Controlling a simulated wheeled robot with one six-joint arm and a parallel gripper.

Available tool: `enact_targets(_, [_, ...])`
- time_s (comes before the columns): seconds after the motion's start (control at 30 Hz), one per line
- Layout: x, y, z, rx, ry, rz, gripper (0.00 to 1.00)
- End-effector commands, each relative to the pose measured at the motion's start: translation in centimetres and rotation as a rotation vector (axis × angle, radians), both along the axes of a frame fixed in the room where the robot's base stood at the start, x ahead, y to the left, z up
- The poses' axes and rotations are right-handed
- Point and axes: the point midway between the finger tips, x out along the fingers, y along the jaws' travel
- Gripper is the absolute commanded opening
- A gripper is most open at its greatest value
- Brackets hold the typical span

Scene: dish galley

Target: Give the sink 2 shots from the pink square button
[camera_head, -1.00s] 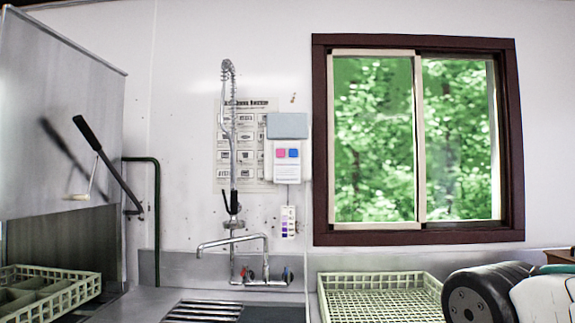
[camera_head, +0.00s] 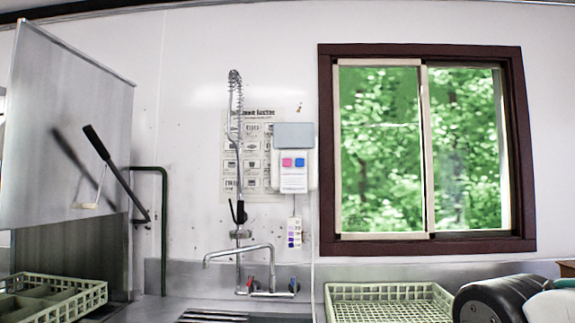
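A white dispenser box (camera_head: 294,181) with a blue-grey top (camera_head: 294,136) hangs on the wall left of the window. On its front are a pink square button (camera_head: 287,162) and, to the right of it, a blue button (camera_head: 300,162). The sink (camera_head: 210,317) shows only in part at the bottom edge, below the faucet (camera_head: 240,250). Part of my arm (camera_head: 500,295) shows at the lower right, well away from the dispenser. My gripper's fingers cannot be made out.
A tall spray hose (camera_head: 236,140) stands left of the dispenser, before a wall poster. A green rack (camera_head: 385,291) lies right of the sink, another rack (camera_head: 80,303) at lower left. A dishwasher hood with a black lever (camera_head: 97,142) is at left. The wall before the dispenser looks clear.

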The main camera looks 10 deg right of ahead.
Motion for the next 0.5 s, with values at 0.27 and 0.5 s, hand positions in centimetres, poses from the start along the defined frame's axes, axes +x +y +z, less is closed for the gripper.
enact_targets(0.27, [0.0, 0.0, 0.0, 0.0, 0.0, 0.0, 0.0])
enact_targets(0.5, [0.0, 0.0, 0.0, 0.0, 0.0, 0.0, 0.0])
